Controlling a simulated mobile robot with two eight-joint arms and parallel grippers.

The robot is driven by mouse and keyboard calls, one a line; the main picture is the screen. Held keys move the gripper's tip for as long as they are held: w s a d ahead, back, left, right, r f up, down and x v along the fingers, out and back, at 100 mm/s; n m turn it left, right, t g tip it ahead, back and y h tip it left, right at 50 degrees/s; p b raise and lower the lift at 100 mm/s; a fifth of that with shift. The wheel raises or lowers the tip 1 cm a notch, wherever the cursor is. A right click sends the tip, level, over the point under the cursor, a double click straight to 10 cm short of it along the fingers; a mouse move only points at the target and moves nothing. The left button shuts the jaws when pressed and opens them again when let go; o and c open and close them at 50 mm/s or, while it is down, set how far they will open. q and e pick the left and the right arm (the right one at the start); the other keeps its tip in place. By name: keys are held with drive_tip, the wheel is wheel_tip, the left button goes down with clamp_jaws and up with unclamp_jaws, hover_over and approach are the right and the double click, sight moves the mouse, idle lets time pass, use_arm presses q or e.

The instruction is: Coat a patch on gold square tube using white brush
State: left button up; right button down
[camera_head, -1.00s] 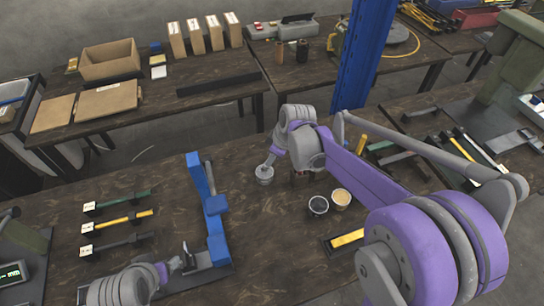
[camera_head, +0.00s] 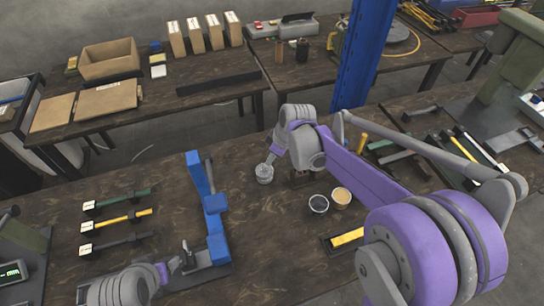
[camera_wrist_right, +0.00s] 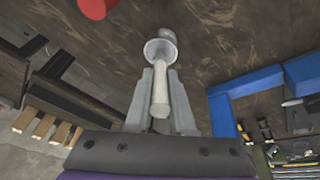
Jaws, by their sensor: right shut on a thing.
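My right gripper (camera_wrist_right: 160,98) is shut on the pale handle of the white brush (camera_wrist_right: 159,92). In the wrist view the handle runs up between the fingers to a round, cup-like grey-white piece. I cannot tell whether that is the brush head or a pot around it. In the head view this round piece (camera_head: 264,173) is just below my right gripper (camera_head: 270,158), over the near bench. A gold bar (camera_head: 347,237) lies in a dark holder, right of centre. Another yellow-gold bar (camera_head: 130,219) lies on the left supports. My left gripper (camera_head: 182,260) is beside the blue press; its opening is unclear.
The blue press (camera_head: 215,215) stands between the left bars and my right gripper. Two small pots, dark (camera_head: 318,204) and tan (camera_head: 341,197), stand right of the brush. A red cylinder (camera_wrist_right: 97,7) shows in the wrist view. Bare bench lies below the brush.

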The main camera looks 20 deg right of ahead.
idle(0.5)
drive_tip(key=shift+w+r+p, duration=0.1)
drive_tip(key=shift+r+p, duration=1.6)
drive_tip(key=shift+r, duration=1.8)
use_arm(q)
drive_tip(key=r, duration=0.1)
drive_tip(key=w+r, duration=0.1)
drive_tip(key=r, duration=0.1)
drive_tip(key=w+r, duration=0.1)
drive_tip(key=shift+w+r, duration=0.25)
drive_tip(key=shift+r, duration=0.15)
drive_tip(key=shift+s, duration=0.15)
use_arm(e)
drive_tip(key=shift+f, duration=0.1)
